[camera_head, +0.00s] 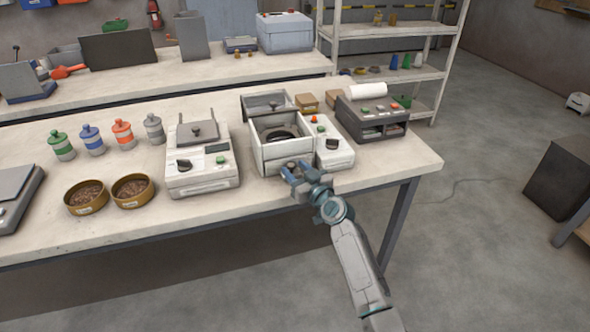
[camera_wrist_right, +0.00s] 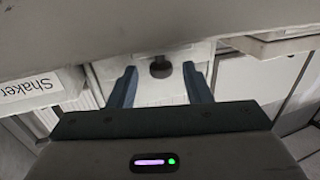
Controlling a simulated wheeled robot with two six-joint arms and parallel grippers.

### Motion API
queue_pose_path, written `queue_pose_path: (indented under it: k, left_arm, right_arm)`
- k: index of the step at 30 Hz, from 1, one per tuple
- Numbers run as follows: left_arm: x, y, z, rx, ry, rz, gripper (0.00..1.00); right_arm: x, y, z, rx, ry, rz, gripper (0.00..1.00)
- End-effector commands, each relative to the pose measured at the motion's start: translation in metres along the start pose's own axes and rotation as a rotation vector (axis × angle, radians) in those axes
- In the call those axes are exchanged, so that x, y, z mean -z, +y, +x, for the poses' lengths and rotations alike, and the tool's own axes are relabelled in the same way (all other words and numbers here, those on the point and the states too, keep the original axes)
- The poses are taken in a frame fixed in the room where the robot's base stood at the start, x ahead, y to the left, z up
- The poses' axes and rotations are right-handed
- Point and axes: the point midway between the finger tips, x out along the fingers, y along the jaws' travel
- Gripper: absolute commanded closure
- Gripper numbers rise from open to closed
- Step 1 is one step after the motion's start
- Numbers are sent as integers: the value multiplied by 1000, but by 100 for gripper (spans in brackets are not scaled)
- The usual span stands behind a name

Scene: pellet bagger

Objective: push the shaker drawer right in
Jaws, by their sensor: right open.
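The shaker (camera_head: 334,152) is a white machine on the bench with a red and a green button and a dark knob. Its white drawer (camera_head: 283,155) stands out at the left part of the machine, open on top, with a dark round thing inside. My right gripper (camera_head: 297,170) is at the drawer's front, fingers open. In the right wrist view the open fingers (camera_wrist_right: 160,88) stand either side of a dark round knob (camera_wrist_right: 160,68) on a pale front; I cannot tell whether they touch it. A "Shaker" label (camera_wrist_right: 30,88) shows at left. My left gripper is not in view.
A white machine with a grey plate (camera_head: 202,165) stands left of the shaker, and a dark grey printer-like device (camera_head: 372,120) stands right. Two bowls of pellets (camera_head: 132,190) and several coloured jars (camera_head: 92,140) are further left. The bench's front edge (camera_head: 240,210) lies near my arm.

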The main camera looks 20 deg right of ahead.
Motion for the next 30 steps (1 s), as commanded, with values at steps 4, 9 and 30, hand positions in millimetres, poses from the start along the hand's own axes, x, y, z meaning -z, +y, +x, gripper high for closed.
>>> queue_pose_path:
  k: [4, 9, 30]
  left_arm:
    - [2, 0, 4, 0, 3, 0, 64]
    - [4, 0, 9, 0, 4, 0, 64]
    - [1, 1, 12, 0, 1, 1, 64]
  right_arm:
    - [-3, 0, -27, 0, -1, -2, 55]
    - [-3, 0, -62, 0, -1, -2, 55]
    - [0, 0, -100, 0, 0, 1, 55]
